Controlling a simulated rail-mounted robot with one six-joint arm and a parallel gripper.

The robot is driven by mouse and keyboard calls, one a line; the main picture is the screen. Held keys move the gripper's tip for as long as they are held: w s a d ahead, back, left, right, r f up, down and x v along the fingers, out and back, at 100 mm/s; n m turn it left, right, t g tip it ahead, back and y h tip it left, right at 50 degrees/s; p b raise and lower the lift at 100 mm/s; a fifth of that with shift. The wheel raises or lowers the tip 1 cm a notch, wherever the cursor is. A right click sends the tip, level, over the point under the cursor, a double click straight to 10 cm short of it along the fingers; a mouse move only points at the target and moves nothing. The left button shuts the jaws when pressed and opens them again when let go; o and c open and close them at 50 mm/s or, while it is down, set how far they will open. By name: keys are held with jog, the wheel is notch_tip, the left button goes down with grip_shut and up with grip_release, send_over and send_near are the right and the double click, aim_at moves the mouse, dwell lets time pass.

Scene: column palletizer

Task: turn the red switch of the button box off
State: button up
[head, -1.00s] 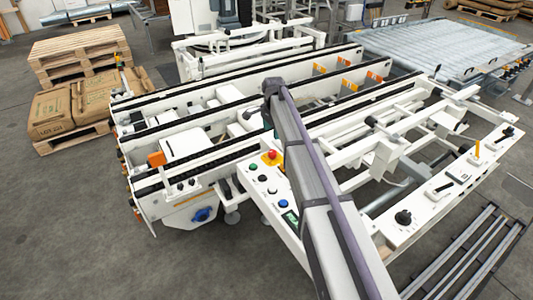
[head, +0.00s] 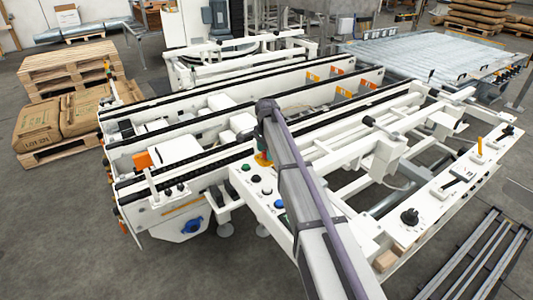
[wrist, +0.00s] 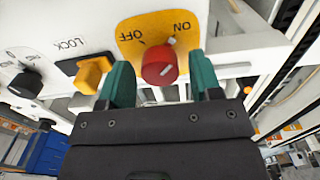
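The red switch (wrist: 160,68) is a round knob with a short white mark, on a yellow plate (wrist: 133,27) lettered OFF and ON, in the wrist view. My gripper (wrist: 160,62) is open. One teal finger stands to the left of the knob and one to the right, with gaps visible; I cannot tell whether they reach its full depth. In the head view my gripper (head: 263,143) is over the yellow plate (head: 263,160) on the white button box (head: 239,176) and hides the red knob.
A yellow knob (wrist: 92,74) labelled LOCK and a black knob (wrist: 26,83) lie left of the switch in the wrist view. Several buttons, including a blue one (head: 278,204), line the box. White conveyor rails (head: 200,120) stand close behind. Grey floor (head: 80,220) is clear at left.

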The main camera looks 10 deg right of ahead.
jog(key=c, duration=0.8)
jog(key=shift+n, duration=0.4)
jog(key=n, duration=1.7)
dwell(0.4)
